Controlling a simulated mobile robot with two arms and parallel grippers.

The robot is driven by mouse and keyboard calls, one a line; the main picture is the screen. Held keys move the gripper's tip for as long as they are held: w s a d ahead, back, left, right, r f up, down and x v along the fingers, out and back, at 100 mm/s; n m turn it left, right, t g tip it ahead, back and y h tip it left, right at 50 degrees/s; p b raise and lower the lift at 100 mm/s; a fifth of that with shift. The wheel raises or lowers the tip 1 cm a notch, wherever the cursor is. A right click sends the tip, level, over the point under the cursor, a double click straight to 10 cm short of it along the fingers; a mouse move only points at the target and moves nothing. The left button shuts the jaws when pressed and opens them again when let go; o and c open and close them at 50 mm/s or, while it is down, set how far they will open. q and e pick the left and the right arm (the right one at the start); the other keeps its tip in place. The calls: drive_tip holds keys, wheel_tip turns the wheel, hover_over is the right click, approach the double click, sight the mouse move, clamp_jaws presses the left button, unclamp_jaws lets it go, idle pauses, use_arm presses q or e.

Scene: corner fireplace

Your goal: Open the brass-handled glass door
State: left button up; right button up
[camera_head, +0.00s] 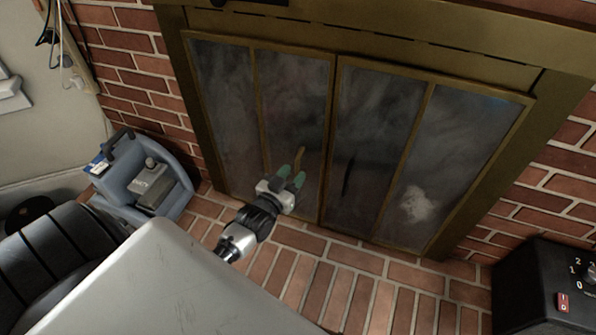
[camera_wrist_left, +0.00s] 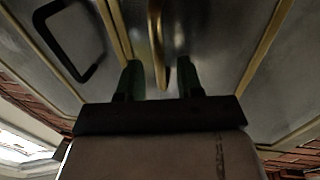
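The glass fireplace doors are closed, smoky panels in brass frames: a left door (camera_head: 292,90) and a right door (camera_head: 375,120). The brass handle (camera_head: 300,158) is a slim upright bar on the left door. In the left wrist view the brass handle (camera_wrist_left: 157,45) runs down between my fingers. My left gripper (camera_head: 290,175) is at the handle's lower end, green fingertips apart. In the wrist view the left gripper (camera_wrist_left: 159,80) shows gaps on both sides of the handle; contact is not visible. My right gripper is not in view.
A black handle (camera_head: 347,178) is on the right door, also in the wrist view (camera_wrist_left: 72,42). A blue-grey carrier (camera_head: 150,180) stands on the bricks at left. A black box with a dial (camera_head: 545,285) is at lower right. The brick hearth (camera_head: 350,285) before the doors is clear.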

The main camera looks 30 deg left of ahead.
use_arm(q)
drive_tip(key=shift+w, duration=1.35)
clamp_jaws()
